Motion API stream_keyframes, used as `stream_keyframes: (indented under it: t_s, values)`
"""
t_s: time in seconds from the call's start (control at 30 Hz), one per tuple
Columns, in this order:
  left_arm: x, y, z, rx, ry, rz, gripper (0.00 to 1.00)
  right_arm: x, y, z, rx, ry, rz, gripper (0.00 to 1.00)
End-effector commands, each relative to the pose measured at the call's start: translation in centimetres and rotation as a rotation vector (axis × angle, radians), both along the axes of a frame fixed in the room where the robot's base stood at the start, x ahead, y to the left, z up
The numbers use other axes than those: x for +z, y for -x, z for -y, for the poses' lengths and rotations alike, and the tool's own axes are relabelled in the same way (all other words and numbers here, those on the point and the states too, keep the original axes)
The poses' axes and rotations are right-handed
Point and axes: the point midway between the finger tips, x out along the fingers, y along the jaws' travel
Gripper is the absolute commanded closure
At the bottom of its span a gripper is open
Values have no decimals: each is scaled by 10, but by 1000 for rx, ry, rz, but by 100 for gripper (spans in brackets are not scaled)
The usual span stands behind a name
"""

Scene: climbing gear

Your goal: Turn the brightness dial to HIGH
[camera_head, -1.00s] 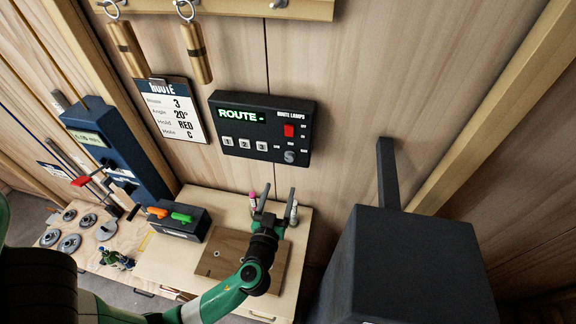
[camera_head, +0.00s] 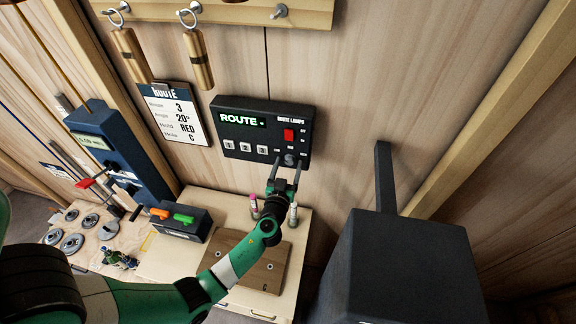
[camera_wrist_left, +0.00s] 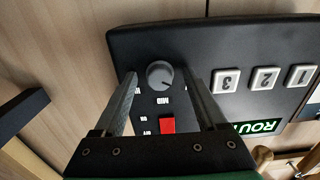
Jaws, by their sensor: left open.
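The black route lamps box (camera_head: 262,130) is fixed to the wooden wall, with a green-lit screen reading ROUTE. Its grey round brightness dial (camera_head: 290,159) sits at the lower right, below a red switch (camera_head: 289,134). In the left wrist view the dial (camera_wrist_left: 160,74) appears with a MID label near it; its pointer mark is too small to read surely. My left gripper (camera_head: 284,166) is open and empty, with its fingertips just at the dial. In the left wrist view one finger is on each side of the dial, with gaps visible. My right gripper is not in view.
Three numbered buttons (camera_head: 245,148) are left of the dial on the box. A route card (camera_head: 175,114) hangs to the left. Below are a wooden board (camera_head: 247,262) and a small box with orange and green switches (camera_head: 179,223). A large dark block (camera_head: 405,265) stands at the right.

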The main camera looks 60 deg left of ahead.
Motion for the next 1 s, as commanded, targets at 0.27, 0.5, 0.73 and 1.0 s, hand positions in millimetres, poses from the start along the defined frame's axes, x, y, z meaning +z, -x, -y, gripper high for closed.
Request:
stream_keyframes:
  t_s: [0.27, 0.5, 0.73, 1.0]
  values:
    - [0, 0, 0, 0, 0, 0, 66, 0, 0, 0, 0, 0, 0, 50]
    - [0, 0, 0, 1, 0, 0, 100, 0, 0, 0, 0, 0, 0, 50]
    - [0, 1, 0, 1, -7, -10, 100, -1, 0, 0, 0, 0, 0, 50]
    - [-1, 0, 0, 0, -69, -88, 100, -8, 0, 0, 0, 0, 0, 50]
